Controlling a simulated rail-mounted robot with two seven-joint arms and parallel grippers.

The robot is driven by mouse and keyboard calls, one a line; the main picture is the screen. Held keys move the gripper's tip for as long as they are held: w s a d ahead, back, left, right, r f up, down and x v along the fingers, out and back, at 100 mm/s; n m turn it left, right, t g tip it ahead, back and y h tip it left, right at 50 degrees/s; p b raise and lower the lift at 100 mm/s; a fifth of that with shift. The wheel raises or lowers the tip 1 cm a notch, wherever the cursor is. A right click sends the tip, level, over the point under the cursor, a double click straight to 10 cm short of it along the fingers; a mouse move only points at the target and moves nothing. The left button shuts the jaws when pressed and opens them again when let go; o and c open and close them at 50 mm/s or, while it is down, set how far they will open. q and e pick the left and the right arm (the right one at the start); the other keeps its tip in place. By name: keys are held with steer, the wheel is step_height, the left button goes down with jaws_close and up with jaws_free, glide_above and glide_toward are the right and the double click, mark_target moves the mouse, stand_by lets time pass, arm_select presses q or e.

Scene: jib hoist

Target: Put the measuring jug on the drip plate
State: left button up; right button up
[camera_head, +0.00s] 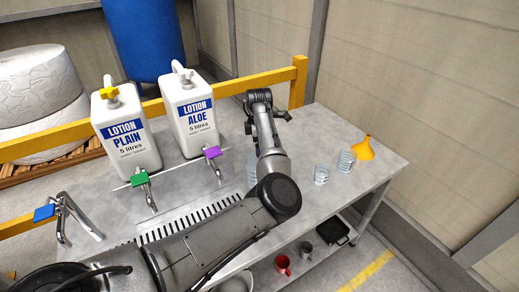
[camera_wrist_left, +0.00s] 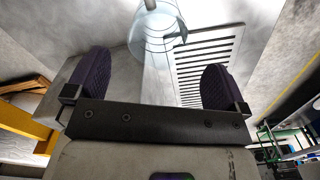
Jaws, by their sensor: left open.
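The measuring jug (camera_wrist_left: 155,35) is clear and stands upright on the grey bench in the left wrist view, beyond the fingertips and next to the slotted drip plate (camera_wrist_left: 215,45). In the head view a clear vessel, seemingly this jug (camera_head: 251,172), is partly hidden behind my left arm. The drip plate (camera_head: 178,226) has dark slots and lies in front of the taps, partly covered by my arm. My left gripper (camera_wrist_left: 152,82) is open and empty, its two dark pads wide apart, with the jug ahead and apart from them. My right gripper is not in view.
Two clear vessels (camera_head: 321,175) (camera_head: 346,161) and a yellow funnel (camera_head: 363,148) stand to the right. Lotion containers (camera_head: 126,135) (camera_head: 190,110) stand behind green (camera_head: 139,177) and purple (camera_head: 212,152) taps. A yellow rail (camera_head: 228,87) runs behind. Mugs (camera_head: 283,265) sit on a lower shelf.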

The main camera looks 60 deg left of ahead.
arm_select(q)
steer(key=shift+r, duration=0.5)
steer(key=c, duration=1.4)
